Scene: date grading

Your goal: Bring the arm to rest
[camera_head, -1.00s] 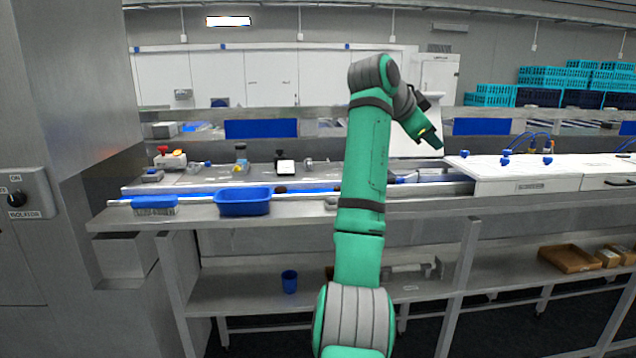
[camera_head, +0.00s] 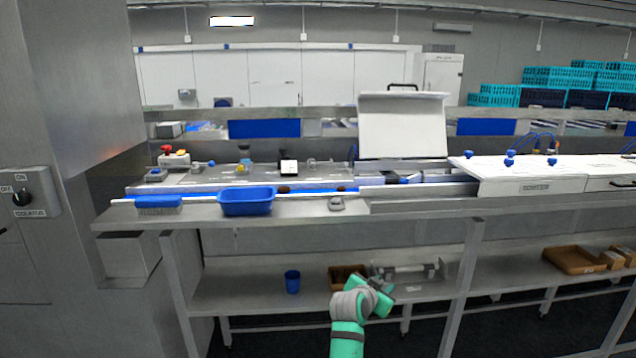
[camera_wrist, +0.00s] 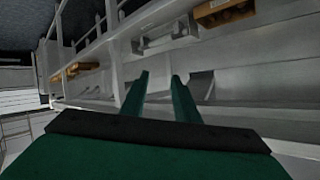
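My green and grey arm shows low in the head view, folded down in front of the lower shelf. My gripper (camera_wrist: 160,88) shows in the wrist view with two green fingers apart and nothing visible between them. Beyond the fingers is the metal shelf unit, seen at a tilt. In the head view the gripper end is small and its fingers are hard to make out.
The workbench (camera_head: 300,209) carries a blue tray (camera_head: 247,203), a brush (camera_head: 158,204) and a machine with a raised white lid (camera_head: 402,125). The lower shelf (camera_head: 235,290) holds a blue cup (camera_head: 292,281) and a brown box (camera_head: 345,275). An isolator switch (camera_head: 22,197) is at left.

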